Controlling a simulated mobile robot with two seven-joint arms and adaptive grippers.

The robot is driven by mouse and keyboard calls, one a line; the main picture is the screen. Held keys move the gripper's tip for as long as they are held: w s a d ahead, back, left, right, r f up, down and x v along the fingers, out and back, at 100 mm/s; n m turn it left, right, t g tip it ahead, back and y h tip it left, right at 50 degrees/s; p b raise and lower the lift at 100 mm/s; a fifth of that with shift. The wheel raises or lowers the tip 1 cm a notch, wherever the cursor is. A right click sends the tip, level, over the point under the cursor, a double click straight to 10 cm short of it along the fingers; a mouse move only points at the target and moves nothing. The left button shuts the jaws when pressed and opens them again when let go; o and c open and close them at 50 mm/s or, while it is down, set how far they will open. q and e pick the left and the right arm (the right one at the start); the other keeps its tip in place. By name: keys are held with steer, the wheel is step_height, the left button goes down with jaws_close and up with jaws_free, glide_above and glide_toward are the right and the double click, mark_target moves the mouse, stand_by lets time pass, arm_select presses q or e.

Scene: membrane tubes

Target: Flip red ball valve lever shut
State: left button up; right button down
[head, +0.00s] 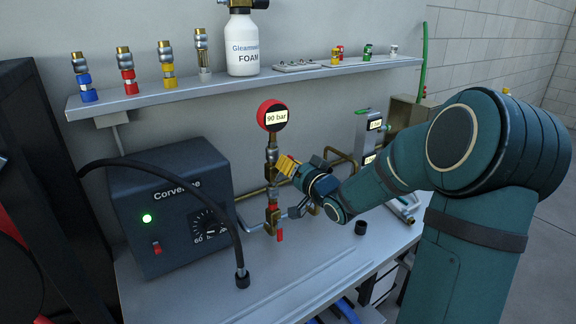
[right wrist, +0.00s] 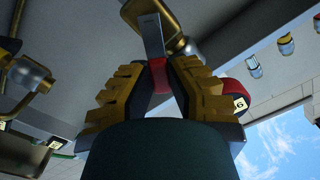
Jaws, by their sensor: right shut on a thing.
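The red valve lever (right wrist: 185,75) shows in the right wrist view as a red grip on a flat grey bar that runs up to a brass fitting. My right gripper (right wrist: 160,78) has its yellow ribbed pads on either side of the lever and is shut on it. In the head view the right gripper (head: 287,167) is beside the upright brass pipe (head: 271,182), below the red 90 bar gauge (head: 272,116). The held lever is not clear there. Smaller red parts (head: 279,235) show lower on the pipe. My left gripper is not in view.
A shelf (head: 190,99) with coloured fittings and a foam bottle (head: 242,45) is above.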

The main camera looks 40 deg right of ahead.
steer(key=shift+d+f+m+p, duration=0.25)
steer(key=shift+f+m, duration=0.35)
steer(key=shift+m, duration=1.2)
steer(key=shift+d+f+m, duration=0.35)
steer(key=shift+f+m, duration=0.25)
steer(key=shift+m, duration=1.2)
steer(key=shift+d+f+m+p, duration=0.25)
steer(key=shift+f+m, duration=0.35)
steer(key=shift+m, duration=1.2)
steer(key=c, duration=0.9)
jaws_free()
steer(key=shift+s, duration=0.1)
